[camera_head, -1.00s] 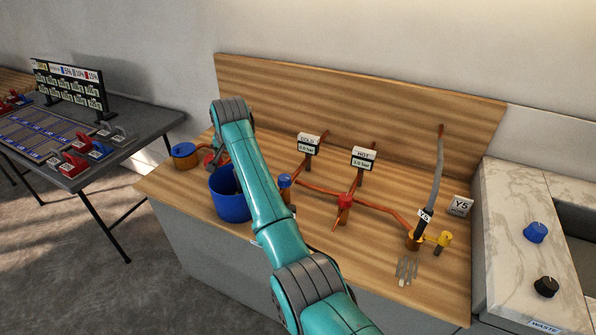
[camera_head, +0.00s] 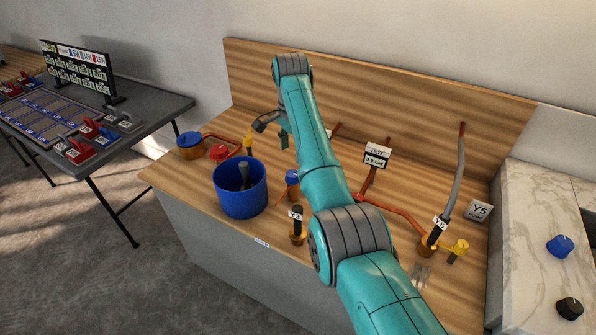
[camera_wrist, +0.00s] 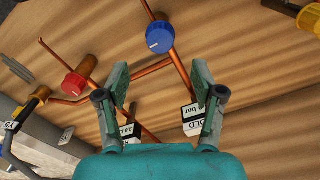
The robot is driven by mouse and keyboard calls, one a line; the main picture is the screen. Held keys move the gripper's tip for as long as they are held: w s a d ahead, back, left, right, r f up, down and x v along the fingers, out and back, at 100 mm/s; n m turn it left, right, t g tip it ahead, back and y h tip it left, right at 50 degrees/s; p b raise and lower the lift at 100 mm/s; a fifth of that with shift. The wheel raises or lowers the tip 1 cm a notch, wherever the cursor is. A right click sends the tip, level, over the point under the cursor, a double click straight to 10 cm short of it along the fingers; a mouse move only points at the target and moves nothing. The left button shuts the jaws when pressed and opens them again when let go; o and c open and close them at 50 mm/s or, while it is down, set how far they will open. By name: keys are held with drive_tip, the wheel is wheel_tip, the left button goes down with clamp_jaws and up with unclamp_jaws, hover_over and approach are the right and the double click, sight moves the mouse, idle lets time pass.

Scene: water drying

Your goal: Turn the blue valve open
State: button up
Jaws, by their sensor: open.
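The blue valve (camera_head: 292,178) is a round knob on a copper pipe on the wooden bench in the head view, just left of my arm. In the wrist view the blue valve (camera_wrist: 160,37) shows a white mark on its face and lies beyond my fingertips, near the top middle. My gripper (camera_wrist: 156,80) is open and empty, its two fingers apart, with no contact on the valve. In the head view my gripper (camera_head: 272,128) is above the back of the bench, partly behind my arm.
A red valve (camera_wrist: 75,83) sits beside the blue one in the wrist view. A blue bucket (camera_head: 240,190), a Y-labelled black-handled fitting (camera_head: 297,224) and a HOT gauge (camera_head: 377,157) stand on the bench.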

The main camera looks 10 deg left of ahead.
sight(292, 173)
wheel_tip(292, 173, down, 9)
drive_tip(key=shift+r, duration=0.15)
idle(0.4)
drive_tip(key=c, duration=1.1)
drive_tip(key=shift+c, duration=0.2)
